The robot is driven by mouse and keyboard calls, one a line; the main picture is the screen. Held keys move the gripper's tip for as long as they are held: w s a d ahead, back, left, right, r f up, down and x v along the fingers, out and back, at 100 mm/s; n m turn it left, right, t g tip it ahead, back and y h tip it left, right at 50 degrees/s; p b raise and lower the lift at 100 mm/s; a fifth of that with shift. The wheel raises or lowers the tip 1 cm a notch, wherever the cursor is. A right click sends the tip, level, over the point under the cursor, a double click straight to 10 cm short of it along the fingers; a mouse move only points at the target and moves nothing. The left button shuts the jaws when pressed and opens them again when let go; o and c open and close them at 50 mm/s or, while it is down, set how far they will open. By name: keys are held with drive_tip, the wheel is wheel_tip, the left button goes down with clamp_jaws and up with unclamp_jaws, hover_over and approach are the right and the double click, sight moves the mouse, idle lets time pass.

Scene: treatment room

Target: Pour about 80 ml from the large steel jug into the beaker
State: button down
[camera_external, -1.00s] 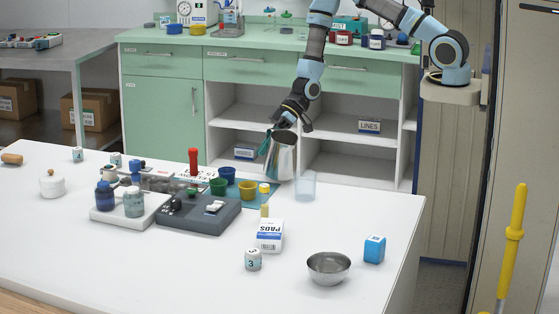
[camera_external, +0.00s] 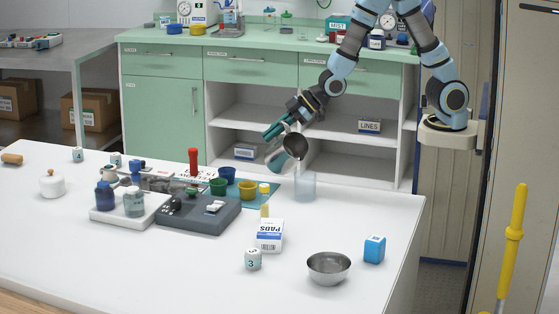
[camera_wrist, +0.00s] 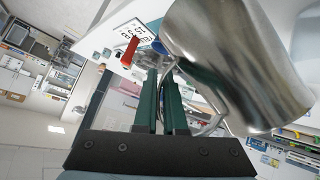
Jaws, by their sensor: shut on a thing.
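The large steel jug (camera_external: 281,160) is tipped strongly, its open mouth towards the right and over the clear beaker (camera_external: 305,187). The beaker stands upright at the table's far edge. My gripper (camera_external: 272,133) is shut on the jug's handle, up and to the left of the beaker. In the wrist view the jug (camera_wrist: 235,60) fills the upper right, and the green fingers (camera_wrist: 160,100) meet its wire-like handle. The beaker does not show there. I cannot make out a stream or the level in the beaker.
A blue cup (camera_external: 227,173), a green cup (camera_external: 218,187) and a yellow cup (camera_external: 247,190) stand left of the beaker. The table right of the beaker is clear.

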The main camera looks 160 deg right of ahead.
drive_tip(key=shift+w+a+r+n+g+h+p, duration=0.1)
drive_tip(key=shift+r+n+g+h+p, duration=0.05)
drive_tip(key=shift+r+p, duration=0.3)
drive_tip(key=shift+w+a+r+n+g+h+p, duration=0.15)
drive_tip(key=shift+r+p, duration=0.15)
drive_tip(key=shift+r, duration=0.15)
drive_tip(key=shift+w+a+r+n+g+h+p, duration=0.2)
drive_tip(key=shift+r+h+p, duration=0.25)
drive_tip(key=shift+p, duration=0.35)
drive_tip(key=shift+w+a+r+n+g+h+p, duration=0.15)
drive_tip(key=shift+r+n+h+p, duration=0.1)
drive_tip(key=shift+r+p, duration=0.4)
drive_tip(key=shift+p, duration=0.4)
drive_tip(key=shift+w+a+r+n+h+p, duration=0.35)
drive_tip(key=shift+r+h+p, duration=0.1)
drive_tip(key=shift+p, duration=0.15)
drive_tip(key=shift+w+a+r+n+g+h+p, duration=0.25)
drive_tip(key=shift+w+a+r+n+g+p, duration=0.1)
drive_tip(key=shift+w+a+r+p, duration=0.3)
drive_tip(key=shift+r+n+h+p, duration=0.15)
drive_tip(key=shift+n+h+p, duration=0.15)
drive_tip(key=shift+p, duration=0.3)
idle(0.5)
drive_tip(key=shift+w+a+r+p, duration=0.2)
drive_tip(key=shift+a+r+p, duration=0.1)
drive_tip(key=shift+p, duration=0.15)
idle(0.5)
